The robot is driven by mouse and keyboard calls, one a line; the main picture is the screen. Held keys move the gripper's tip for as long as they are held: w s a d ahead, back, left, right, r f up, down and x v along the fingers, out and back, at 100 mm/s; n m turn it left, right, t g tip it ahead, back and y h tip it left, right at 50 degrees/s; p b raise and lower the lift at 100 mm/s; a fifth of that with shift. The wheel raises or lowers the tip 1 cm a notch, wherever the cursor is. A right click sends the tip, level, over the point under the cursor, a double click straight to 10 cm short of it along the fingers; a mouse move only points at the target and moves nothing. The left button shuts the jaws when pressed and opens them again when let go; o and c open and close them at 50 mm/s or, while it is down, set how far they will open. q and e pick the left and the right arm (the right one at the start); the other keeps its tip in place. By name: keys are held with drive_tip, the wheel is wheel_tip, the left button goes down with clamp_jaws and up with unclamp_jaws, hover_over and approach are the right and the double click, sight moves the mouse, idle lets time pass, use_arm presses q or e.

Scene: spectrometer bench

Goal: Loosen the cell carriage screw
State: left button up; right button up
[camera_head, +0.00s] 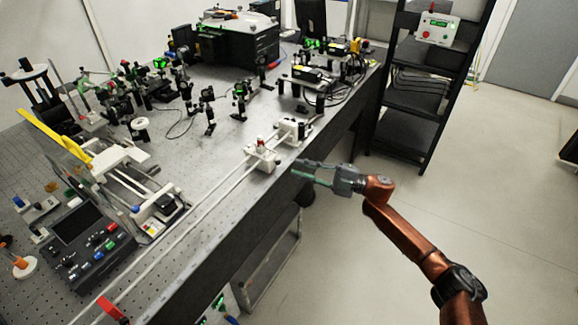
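A white carriage block (262,158) sits on a pair of long pale rails (205,207) near the bench's right edge. A small red-topped part (260,142), which may be the carriage screw, stands on top of it; its thread cannot be made out. My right gripper (297,168) comes in from the right, beyond the bench edge in the picture. Its two fingers point left towards the carriage, with a gap between them and nothing held. They look apart from the carriage. My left gripper does not show.
A second white block (294,129) is at the rails' far end, and a red part (112,309) at the near end. A control box (80,240) stands at left. Optics crowd the back. A black shelf rack (408,132) stands right; the floor between is open.

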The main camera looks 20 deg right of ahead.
drive_tip(key=v, duration=0.7)
drive_tip(key=shift+s+d+f, duration=0.1)
